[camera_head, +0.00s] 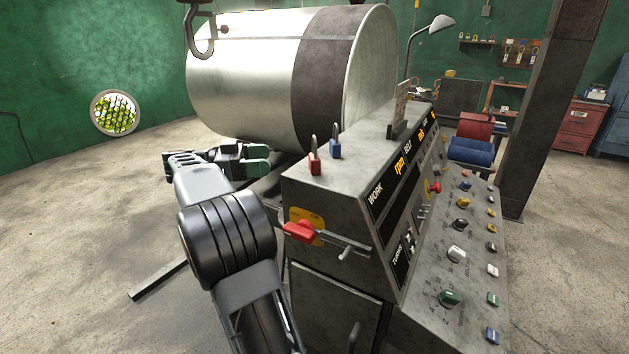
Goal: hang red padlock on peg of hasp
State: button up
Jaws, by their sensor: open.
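The red padlock (314,164) stands upright, shackle up, on the top left of the grey console (350,172). My gripper (258,161) is open and empty, left of the red padlock and apart from it, its fingers pointing right toward the console. On the console's left end, a red rotary handle (300,231) sits on a yellow plate (298,217). A metal bar, seemingly the hasp (330,236), runs right from the handle. A short peg (346,252) sticks out below the bar. Whether bar and peg are joined is hard to tell.
A blue padlock (335,149) stands just behind and right of the red one. A large metal drum (250,85) lies behind, with a dark hook (202,38) hanging at its upper left. Knobs cover the console's sloped right face. Floor at left is mostly clear.

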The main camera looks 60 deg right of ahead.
aim_at(310, 156)
jog(key=p+x, duration=0.1)
jog(key=x, duration=0.3)
jog(key=shift+s+d, duration=0.15)
jog(key=shift+s, duration=0.1)
jog(key=shift+p+x, duration=0.45)
jog(key=shift+x, duration=2.8)
jog(key=shift+f, duration=0.1)
jog(key=shift+w, duration=0.1)
jog(key=c, duration=1.1)
